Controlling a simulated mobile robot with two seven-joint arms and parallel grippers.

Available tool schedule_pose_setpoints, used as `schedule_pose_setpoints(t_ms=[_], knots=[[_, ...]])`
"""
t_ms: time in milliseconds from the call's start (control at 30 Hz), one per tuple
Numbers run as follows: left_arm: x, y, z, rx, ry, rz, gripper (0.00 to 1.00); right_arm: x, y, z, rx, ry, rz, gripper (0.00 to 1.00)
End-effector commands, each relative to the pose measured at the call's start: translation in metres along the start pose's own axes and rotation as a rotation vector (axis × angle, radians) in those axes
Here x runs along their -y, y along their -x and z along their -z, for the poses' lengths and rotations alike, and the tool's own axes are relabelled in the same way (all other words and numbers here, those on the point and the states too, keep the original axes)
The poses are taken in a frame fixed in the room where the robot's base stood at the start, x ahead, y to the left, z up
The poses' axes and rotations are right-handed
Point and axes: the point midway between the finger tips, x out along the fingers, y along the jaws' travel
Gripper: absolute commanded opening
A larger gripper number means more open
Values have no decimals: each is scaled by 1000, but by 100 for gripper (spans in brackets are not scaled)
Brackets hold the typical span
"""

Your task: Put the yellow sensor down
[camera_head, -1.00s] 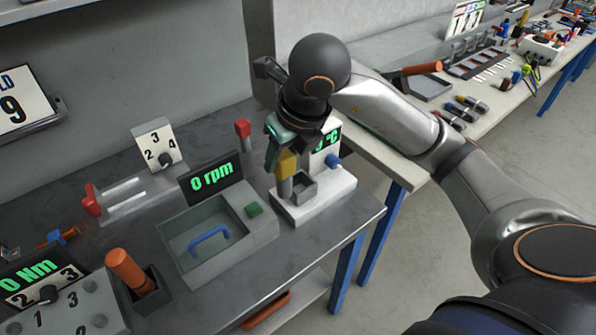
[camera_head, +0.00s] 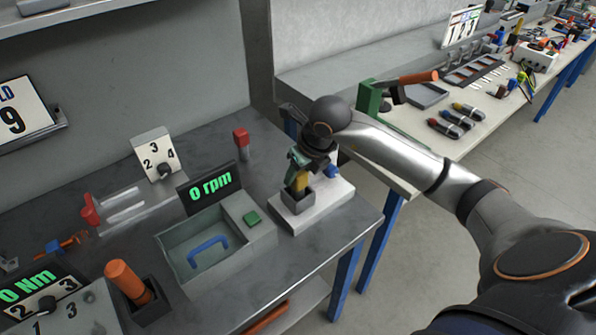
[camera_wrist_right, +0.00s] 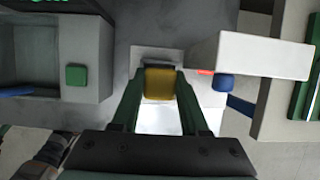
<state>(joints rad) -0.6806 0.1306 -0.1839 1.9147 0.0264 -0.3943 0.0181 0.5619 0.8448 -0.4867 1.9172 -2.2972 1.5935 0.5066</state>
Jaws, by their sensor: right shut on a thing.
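The yellow sensor (camera_head: 300,180) is upright at the small square grey cup (camera_head: 297,201) on the white base (camera_head: 321,208). My right gripper (camera_head: 297,165) is shut on the sensor from above. In the right wrist view the yellow sensor (camera_wrist_right: 159,84) sits between the two green fingers of my right gripper (camera_wrist_right: 158,90). The sensor's lower end is hidden; it appears to be inside the cup, but I cannot tell how deep. My left gripper is not in view.
A grey tray with a blue handle (camera_head: 207,246) and a green button (camera_head: 252,218) stand left of the base. A blue knob (camera_wrist_right: 223,83) and a white display block (camera_wrist_right: 262,56) are close to the right of my fingers. The bench edge is just right of the base.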

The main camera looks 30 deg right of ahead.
Motion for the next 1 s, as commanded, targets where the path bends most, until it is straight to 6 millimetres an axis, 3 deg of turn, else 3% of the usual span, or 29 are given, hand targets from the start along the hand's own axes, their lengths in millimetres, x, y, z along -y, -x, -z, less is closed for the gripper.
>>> schedule_pose_setpoints(t_ms=[267,300,567,867,1000], knots=[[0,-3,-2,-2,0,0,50,0,-3,1,1,0,0,0],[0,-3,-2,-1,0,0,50,0,-3,1,0,0,0,45],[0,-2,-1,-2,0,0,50,0,-2,1,0,0,-1,74],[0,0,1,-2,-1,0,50,-1,1,0,0,0,-1,74],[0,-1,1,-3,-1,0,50,0,16,-2,4,2,-1,74]])
